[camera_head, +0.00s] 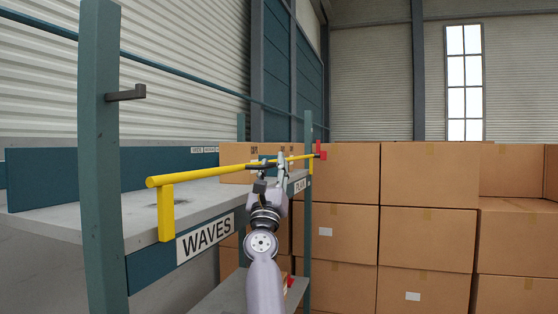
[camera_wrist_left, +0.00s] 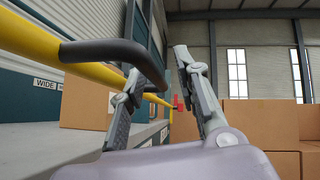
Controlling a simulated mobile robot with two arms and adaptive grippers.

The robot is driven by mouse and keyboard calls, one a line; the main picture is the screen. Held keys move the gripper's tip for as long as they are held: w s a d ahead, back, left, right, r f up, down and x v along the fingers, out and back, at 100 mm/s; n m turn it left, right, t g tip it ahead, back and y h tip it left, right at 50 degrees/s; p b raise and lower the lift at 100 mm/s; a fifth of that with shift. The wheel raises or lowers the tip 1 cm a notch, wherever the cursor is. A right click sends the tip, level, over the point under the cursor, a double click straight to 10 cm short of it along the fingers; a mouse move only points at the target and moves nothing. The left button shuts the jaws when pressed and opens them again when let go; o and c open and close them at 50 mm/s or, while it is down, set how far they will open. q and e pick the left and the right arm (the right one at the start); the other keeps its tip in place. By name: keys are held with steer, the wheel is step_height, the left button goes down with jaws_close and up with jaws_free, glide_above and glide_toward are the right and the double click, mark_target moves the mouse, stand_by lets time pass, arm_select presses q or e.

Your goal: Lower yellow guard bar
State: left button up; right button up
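The yellow guard bar (camera_head: 205,173) spans the front of the shelf in the head view, with a short yellow leg (camera_head: 166,212) at its near end. In the left wrist view the bar (camera_wrist_left: 35,38) runs from the upper left into the distance. A curved black handle (camera_wrist_left: 103,48) is fixed to it. My left gripper (camera_head: 270,164) is at the bar's middle, by the handle. In the left wrist view its fingers (camera_wrist_left: 160,75) are spread apart. The left finger overlaps the handle's far part; I cannot tell whether they touch. My right gripper is out of view.
A green post (camera_head: 101,160) with a dark hook (camera_head: 126,94) stands at the near left. A red bracket (camera_head: 320,151) is at the bar's far end. The shelf (camera_head: 60,216) carries a WAVES label (camera_head: 206,238). Stacked cardboard boxes (camera_head: 427,238) fill the right side.

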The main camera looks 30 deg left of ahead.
arm_select(q)
steer(key=shift+s+a+r, duration=0.1)
steer(key=shift+s+r, duration=0.1)
steer(key=shift+s, duration=0.2)
steer(key=shift+c, duration=2.4)
steer(key=shift+w, duration=0.2)
jaws_close()
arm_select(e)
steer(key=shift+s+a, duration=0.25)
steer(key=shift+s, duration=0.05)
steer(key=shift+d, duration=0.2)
